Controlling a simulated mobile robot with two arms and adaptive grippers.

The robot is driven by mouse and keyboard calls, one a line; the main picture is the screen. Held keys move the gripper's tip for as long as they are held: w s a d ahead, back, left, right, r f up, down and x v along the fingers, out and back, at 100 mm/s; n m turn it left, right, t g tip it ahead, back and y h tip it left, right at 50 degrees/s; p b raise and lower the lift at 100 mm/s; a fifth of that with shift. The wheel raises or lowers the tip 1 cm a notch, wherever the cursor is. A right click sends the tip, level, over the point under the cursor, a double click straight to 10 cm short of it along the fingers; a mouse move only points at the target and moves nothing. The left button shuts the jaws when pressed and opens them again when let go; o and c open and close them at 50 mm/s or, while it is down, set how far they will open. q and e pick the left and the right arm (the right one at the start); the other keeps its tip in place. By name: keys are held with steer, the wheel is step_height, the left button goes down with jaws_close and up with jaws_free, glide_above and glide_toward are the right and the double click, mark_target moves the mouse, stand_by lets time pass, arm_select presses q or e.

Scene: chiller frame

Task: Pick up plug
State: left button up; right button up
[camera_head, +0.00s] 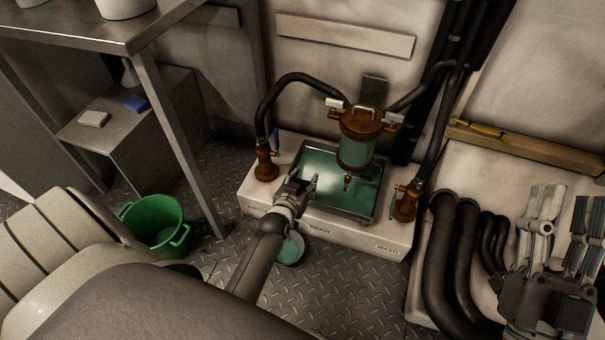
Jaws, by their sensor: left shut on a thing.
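My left gripper (303,182) reaches over the front left rim of the metal basin (356,217), which holds green liquid. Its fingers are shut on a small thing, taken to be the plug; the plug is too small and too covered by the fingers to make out. My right gripper (571,196) is at the right edge, its fingers pointing up the picture, apart and with nothing seen between them.
A brown-capped glass vessel (357,150) with a tap hangs over the basin. Brown valves (265,163) (407,203) with black hoses flank it. A green bucket (160,222) and a teal-filled container (290,248) stand on the floor. A metal table (150,35) stands left.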

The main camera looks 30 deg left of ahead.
arm_select(q)
steer(key=shift+s+d+r+p, duration=0.6)
steer(key=shift+s+d+p, duration=0.1)
steer(key=shift+s+p, duration=0.2)
steer(key=shift+s+d+r+p, duration=0.4)
steer(key=shift+s+d+p, duration=0.25)
steer(key=shift+s+p, duration=0.25)
arm_select(e)
step_height(320, 180, down, 18)
steer(key=d+g+h, duration=0.2)
steer(key=g+h, duration=0.1)
steer(key=g, duration=0.8)
steer(key=shift+w+d+m+h, duration=0.2)
steer(key=shift+w+m+h, duration=0.1)
steer(key=shift+w+h, duration=0.1)
stand_by(3.4)
